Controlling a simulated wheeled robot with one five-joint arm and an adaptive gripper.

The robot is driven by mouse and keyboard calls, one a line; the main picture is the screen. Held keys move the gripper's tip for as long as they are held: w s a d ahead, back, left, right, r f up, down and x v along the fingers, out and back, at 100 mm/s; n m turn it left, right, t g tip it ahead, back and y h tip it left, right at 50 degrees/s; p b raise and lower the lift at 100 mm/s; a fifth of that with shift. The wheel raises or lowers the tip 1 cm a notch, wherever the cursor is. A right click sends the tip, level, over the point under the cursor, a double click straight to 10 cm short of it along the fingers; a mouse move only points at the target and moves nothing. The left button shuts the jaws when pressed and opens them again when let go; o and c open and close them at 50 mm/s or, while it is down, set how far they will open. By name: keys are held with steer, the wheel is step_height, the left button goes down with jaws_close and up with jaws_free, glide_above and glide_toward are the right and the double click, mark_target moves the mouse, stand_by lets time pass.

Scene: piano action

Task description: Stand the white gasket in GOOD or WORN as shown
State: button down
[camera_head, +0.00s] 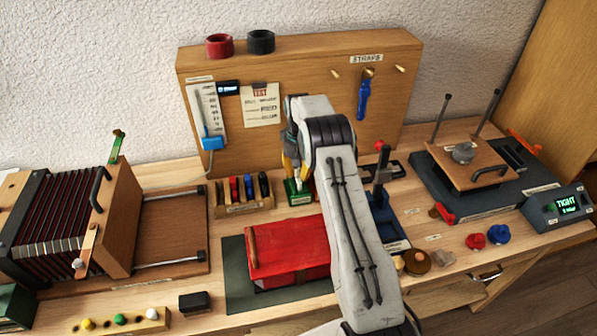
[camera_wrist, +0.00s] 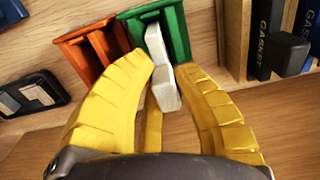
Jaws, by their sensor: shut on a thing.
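The white gasket (camera_wrist: 166,92) is between the yellow fingertips of my gripper (camera_wrist: 166,72) in the wrist view. Its far end reaches into the open green holder (camera_wrist: 177,33); I cannot tell whether it touches the bottom. It looks roughly upright but slightly tilted. An orange holder (camera_wrist: 84,58) stands beside the green one, to its left in the wrist view. In the head view my gripper (camera_head: 297,172) is just above the green holder (camera_head: 299,194), and the gasket is not clear there. The words on the holders cannot be read.
A wooden rack (camera_head: 243,208) with several coloured pieces stands left of the green holder. A red block (camera_head: 290,246) lies in front. A wooden backboard (camera_head: 335,125) rises close behind. A blue stand (camera_head: 385,218) is to the right, near my arm.

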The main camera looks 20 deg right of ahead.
steer(key=c, duration=0.7)
jaws_free()
steer(key=shift+c, duration=0.2)
steer(key=shift+r, duration=0.15)
steer(key=shift+r+p, duration=2.35)
steer(key=shift+r, duration=1.3)
